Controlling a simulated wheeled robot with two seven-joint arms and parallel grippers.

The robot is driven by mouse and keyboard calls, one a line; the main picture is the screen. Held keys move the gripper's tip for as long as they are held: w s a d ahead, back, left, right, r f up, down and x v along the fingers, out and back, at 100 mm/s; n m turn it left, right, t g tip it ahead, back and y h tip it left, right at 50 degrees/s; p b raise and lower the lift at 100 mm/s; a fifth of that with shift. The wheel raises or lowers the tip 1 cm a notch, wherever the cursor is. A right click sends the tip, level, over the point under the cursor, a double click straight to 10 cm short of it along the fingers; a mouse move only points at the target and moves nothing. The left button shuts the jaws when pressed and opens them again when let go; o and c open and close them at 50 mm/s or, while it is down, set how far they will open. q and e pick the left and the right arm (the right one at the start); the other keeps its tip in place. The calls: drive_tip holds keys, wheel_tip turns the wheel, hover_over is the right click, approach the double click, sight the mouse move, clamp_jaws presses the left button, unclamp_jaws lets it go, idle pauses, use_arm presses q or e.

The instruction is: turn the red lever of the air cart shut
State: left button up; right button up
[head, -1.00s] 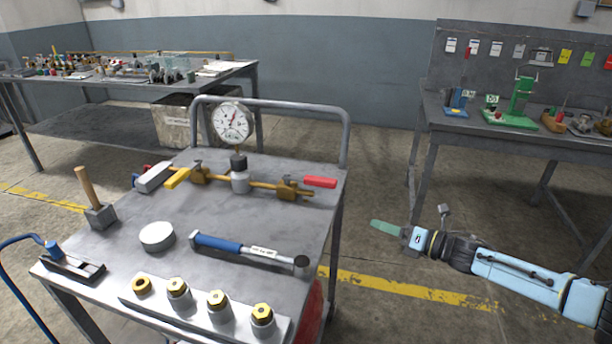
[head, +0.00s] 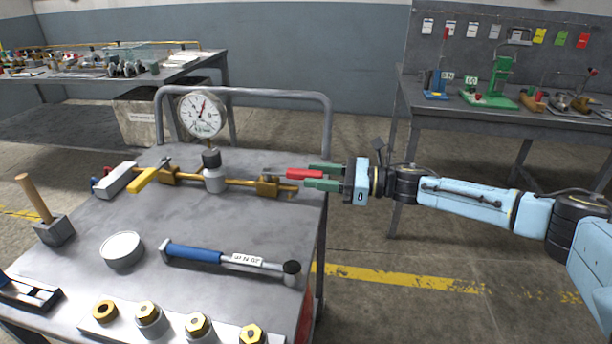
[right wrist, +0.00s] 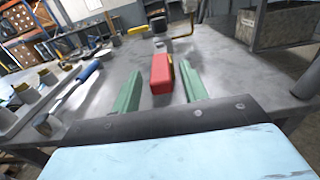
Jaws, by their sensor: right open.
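The red lever (head: 304,174) sticks out to the right from the brass valve (head: 268,186) at the right end of the pipe on the cart (head: 225,240). My right gripper (head: 322,177) is open, with its green fingers on either side of the red lever's end. In the right wrist view the red lever (right wrist: 162,74) lies between the two open fingers (right wrist: 158,92), with gaps on both sides. A yellow lever (head: 150,174) is at the pipe's left end. A round gauge (head: 202,115) stands upright on the pipe. My left gripper is not in view.
The cart's rail (head: 245,92) rises behind the pipe. A bench (head: 440,115) stands at the back right.

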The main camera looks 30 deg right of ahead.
sight(292, 176)
drive_tip(key=shift+x, duration=1.5)
drive_tip(key=shift+c, duration=0.2)
clamp_jaws()
